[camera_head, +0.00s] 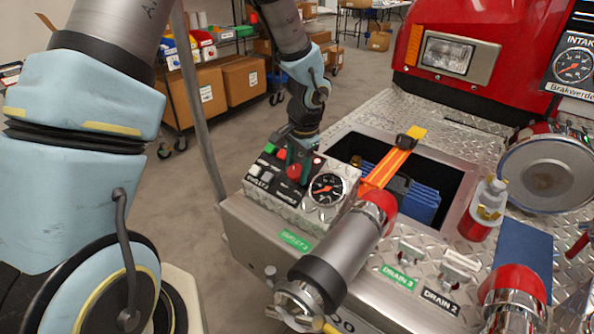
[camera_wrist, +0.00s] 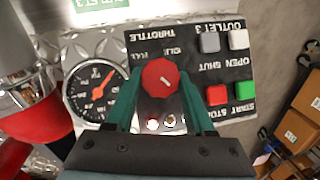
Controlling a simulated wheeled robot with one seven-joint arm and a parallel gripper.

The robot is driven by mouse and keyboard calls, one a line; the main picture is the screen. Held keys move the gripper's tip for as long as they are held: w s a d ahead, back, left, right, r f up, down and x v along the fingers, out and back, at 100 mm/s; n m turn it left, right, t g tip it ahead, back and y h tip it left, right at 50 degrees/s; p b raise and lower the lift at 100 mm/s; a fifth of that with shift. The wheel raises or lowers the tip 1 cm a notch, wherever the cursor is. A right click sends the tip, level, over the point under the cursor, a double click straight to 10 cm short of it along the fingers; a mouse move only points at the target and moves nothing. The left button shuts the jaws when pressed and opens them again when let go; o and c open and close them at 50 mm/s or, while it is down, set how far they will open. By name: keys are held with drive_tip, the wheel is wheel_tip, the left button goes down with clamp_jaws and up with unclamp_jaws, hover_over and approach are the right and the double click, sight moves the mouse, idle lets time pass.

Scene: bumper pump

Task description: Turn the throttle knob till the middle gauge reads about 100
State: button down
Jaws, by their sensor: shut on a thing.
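The red throttle knob (camera_wrist: 160,79) sits on the black control panel, between my two teal fingers in the wrist view. My gripper (camera_wrist: 159,74) is shut on it, a finger on each side. A pale mark shows on the knob's face. In the head view my gripper (camera_head: 296,157) points down at the panel and partly covers the knob (camera_head: 293,172). The round black gauge (camera_wrist: 92,91) stands beside the knob, its orange needle pointing up and right in the wrist view; it also shows in the head view (camera_head: 327,189). Its exact reading is too small to tell.
Red (camera_wrist: 216,94), green (camera_wrist: 245,90), grey and white buttons lie close to the knob. A large pipe with a red collar (camera_head: 378,203) stands just right of the panel. An open well with blue items (camera_head: 421,202) lies behind. Another gauge (camera_head: 573,66) is at the far right.

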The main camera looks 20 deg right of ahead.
drive_tip(key=m+b, duration=0.1)
drive_tip(key=b, duration=0.1)
drive_tip(key=m+t+b, duration=0.1)
drive_tip(key=b, duration=0.1)
drive_tip(key=shift+s+d+f+t, duration=0.1)
drive_tip(key=shift+s+f+t, duration=0.05)
drive_tip(key=shift+f+t, duration=0.2)
drive_tip(key=shift+r+m+t+b, duration=0.1)
drive_tip(key=shift+m+t+b, duration=0.15)
drive_tip(key=shift+m+b, duration=0.45)
drive_tip(key=shift+r, duration=0.2)
drive_tip(key=c, duration=0.6)
unclamp_jaws()
drive_tip(key=shift+o, duration=0.2)
drive_tip(key=shift+r, duration=0.1)
drive_tip(key=v, duration=1)
drive_tip(key=shift+s+r+b, duration=0.2)
drive_tip(key=shift+r+b, duration=0.1)
drive_tip(key=shift+b, duration=0.15)
